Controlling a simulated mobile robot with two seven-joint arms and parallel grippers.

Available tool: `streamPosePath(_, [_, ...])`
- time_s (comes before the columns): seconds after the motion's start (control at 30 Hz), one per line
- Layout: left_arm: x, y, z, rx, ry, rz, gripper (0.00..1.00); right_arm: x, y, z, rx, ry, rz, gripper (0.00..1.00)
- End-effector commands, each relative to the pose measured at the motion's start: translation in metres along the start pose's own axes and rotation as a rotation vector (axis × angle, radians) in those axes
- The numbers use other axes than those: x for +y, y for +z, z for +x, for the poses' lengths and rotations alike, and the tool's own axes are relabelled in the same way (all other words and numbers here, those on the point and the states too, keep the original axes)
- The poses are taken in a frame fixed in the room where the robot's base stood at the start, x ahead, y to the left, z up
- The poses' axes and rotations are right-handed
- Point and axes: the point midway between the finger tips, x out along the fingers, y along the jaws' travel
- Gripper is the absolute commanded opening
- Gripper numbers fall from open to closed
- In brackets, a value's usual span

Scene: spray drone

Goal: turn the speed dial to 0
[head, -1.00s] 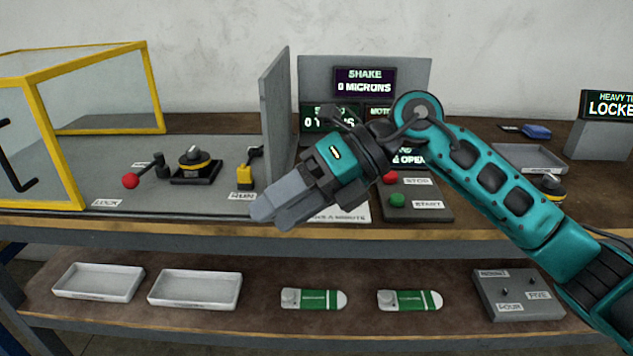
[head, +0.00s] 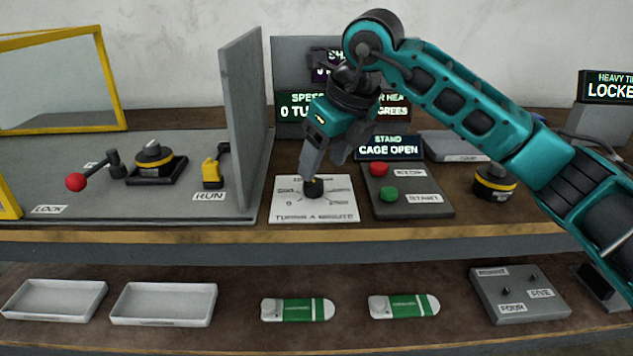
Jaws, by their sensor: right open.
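The speed dial is a small black knob (head: 313,188) on a white plate (head: 313,213) marked with a scale and "TURNS A MINUTE", with 0 at its lower left. My right gripper (head: 325,168) is open, pointing down just above the knob, with its fingers close to the knob's top. I cannot tell whether they touch it. The speed display (head: 298,108) behind starts with "0 TU"; my gripper hides the rest. Where the knob points is too small to tell. My left gripper is out of view.
Right of the plate is a box with a red stop button (head: 378,168) and a green start button (head: 388,193). A grey upright panel (head: 249,120) stands close on the left. The yellow run lever (head: 211,170) is beyond it. A display (head: 388,149) reads "CAGE OPEN".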

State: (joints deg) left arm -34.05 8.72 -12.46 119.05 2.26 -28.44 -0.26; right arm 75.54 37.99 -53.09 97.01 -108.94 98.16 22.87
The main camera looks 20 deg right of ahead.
Motion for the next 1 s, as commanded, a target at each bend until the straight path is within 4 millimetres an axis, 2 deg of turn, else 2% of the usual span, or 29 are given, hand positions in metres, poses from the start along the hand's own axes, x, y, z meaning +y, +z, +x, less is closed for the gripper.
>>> streamPosePath(0.03, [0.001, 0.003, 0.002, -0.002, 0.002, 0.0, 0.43, 0.001, -0.002, 0.013, 0.004, 0.001, 0.0, 0.62])
streamPosePath(0.1, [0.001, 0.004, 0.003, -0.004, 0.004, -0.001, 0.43, 0.001, -0.001, 0.024, 0.002, 0.002, 0.0, 0.62])
streamPosePath(0.3, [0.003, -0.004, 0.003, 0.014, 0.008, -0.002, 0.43, 0.001, 0.0, 0.044, 0.0, 0.002, 0.0, 0.62])
streamPosePath(0.67, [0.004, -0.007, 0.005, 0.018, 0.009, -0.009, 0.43, 0.0, 0.0, 0.049, 0.0, 0.001, -0.001, 0.62])
streamPosePath(1.0, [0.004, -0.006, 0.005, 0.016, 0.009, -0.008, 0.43, 0.001, 0.0, 0.048, -0.001, 0.001, -0.001, 0.3])
